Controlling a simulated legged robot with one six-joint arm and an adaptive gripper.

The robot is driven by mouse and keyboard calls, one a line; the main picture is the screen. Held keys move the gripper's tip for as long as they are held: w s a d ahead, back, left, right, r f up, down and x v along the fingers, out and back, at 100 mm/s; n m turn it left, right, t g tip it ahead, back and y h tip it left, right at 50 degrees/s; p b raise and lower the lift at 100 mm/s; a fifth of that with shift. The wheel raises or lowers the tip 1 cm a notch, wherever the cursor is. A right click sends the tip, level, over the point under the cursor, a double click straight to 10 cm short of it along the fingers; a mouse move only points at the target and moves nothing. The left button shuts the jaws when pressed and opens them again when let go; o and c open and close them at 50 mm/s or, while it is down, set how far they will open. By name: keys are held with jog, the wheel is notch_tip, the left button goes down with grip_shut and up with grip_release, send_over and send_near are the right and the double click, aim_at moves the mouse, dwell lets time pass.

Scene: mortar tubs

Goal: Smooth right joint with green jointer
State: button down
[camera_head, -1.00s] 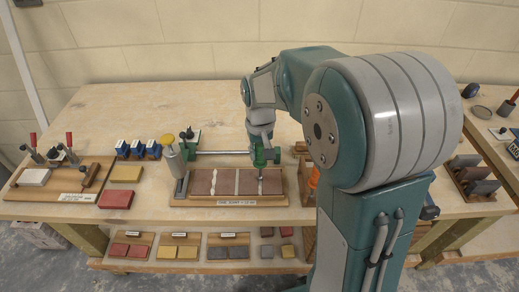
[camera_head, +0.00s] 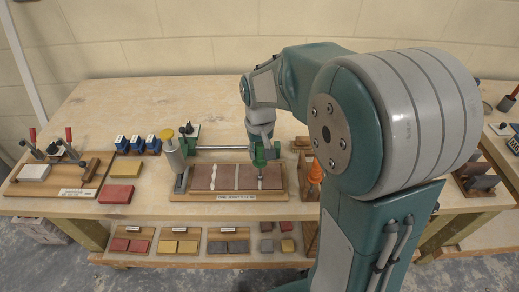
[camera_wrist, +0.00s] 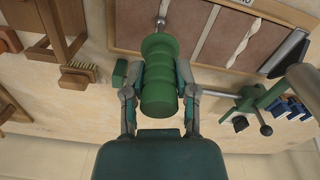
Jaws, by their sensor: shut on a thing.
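The brown tile panel (camera_head: 225,178) lies on a wooden board on the bench. Its left joint (camera_head: 213,178) has a rough, raised white bead, also seen in the wrist view (camera_wrist: 240,36). Its middle joint (camera_head: 237,178) looks thin and even. My gripper (camera_head: 262,153) is above the right joint (camera_head: 260,172), which is partly hidden by the tool. In the wrist view my gripper (camera_wrist: 158,92) is shut on the ribbed handle of the green jointer (camera_wrist: 158,78). The jointer's metal end points down at the right joint; I cannot tell whether it touches.
A metal rod (camera_head: 220,149) with a clamp runs behind the panel. A grey cylinder (camera_head: 174,158) with a yellow top stands left. Orange cones (camera_head: 315,172) stand close right. A brush (camera_wrist: 77,78) shows in the wrist view. The bench behind is clear.

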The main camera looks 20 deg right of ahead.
jog(key=shift+s+a, duration=0.2)
jog(key=shift+s, duration=0.3)
jog(key=shift+s, duration=0.15)
jog(key=shift+s+a+f, duration=0.1)
jog(key=shift+s+a, duration=0.1)
jog(key=shift+s, duration=0.4)
jog(key=shift+s, duration=0.1)
jog(key=shift+s+a, duration=0.25)
jog(key=shift+s, duration=0.3)
notch_tip(320, 180, up, 7)
dwell(0.8)
